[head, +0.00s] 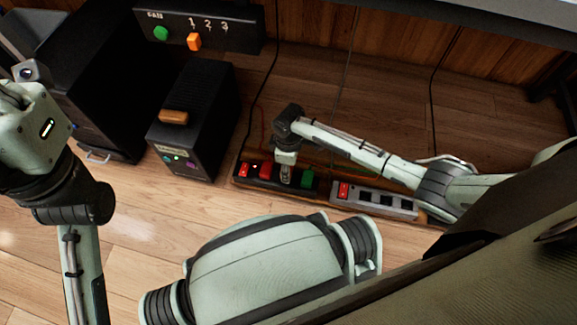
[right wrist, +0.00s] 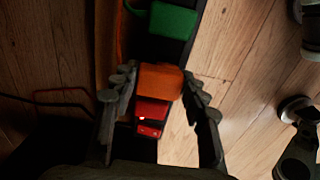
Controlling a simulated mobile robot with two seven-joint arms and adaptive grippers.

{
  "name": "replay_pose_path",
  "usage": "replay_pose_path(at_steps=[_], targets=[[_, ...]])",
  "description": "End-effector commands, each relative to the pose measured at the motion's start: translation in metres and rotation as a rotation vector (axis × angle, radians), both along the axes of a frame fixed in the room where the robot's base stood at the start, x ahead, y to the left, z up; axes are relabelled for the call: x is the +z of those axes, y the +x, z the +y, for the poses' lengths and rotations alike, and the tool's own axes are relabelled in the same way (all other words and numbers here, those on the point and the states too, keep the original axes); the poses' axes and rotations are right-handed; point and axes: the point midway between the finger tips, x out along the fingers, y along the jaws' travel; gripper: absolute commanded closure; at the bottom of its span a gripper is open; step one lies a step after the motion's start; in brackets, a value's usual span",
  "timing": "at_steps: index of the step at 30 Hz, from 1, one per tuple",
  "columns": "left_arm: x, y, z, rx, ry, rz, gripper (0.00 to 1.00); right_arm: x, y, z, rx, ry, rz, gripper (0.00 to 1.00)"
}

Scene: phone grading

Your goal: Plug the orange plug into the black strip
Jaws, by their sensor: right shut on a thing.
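The black strip (head: 268,185) lies on the floor near the back wall, with a red switch (head: 244,169), a red plug (head: 265,169) and a green plug (head: 307,178) on it. My right gripper (head: 285,177) points down over the strip, between the red and green plugs. In the right wrist view the orange plug (right wrist: 160,82) sits between the fingers of this gripper (right wrist: 161,84), which is shut on it. The green plug (right wrist: 172,19) is just beyond it. The fingers hide the orange plug in the head view; whether it is seated I cannot tell. My left gripper is out of view.
A grey strip (head: 372,202) with a red switch lies to the right of the black one. A wall panel (head: 235,28) carries green and orange pieces. Cables hang behind the strips.

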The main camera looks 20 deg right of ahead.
Motion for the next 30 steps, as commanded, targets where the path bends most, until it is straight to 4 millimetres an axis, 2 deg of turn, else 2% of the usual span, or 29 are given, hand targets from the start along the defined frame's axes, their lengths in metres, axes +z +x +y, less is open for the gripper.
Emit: replay_pose_path(at_steps=[30], targets=[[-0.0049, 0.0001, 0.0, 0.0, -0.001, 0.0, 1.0, -0.0098, 0.0003, 0.0004, 0.0, 0.0, 0.0, 0.87]])
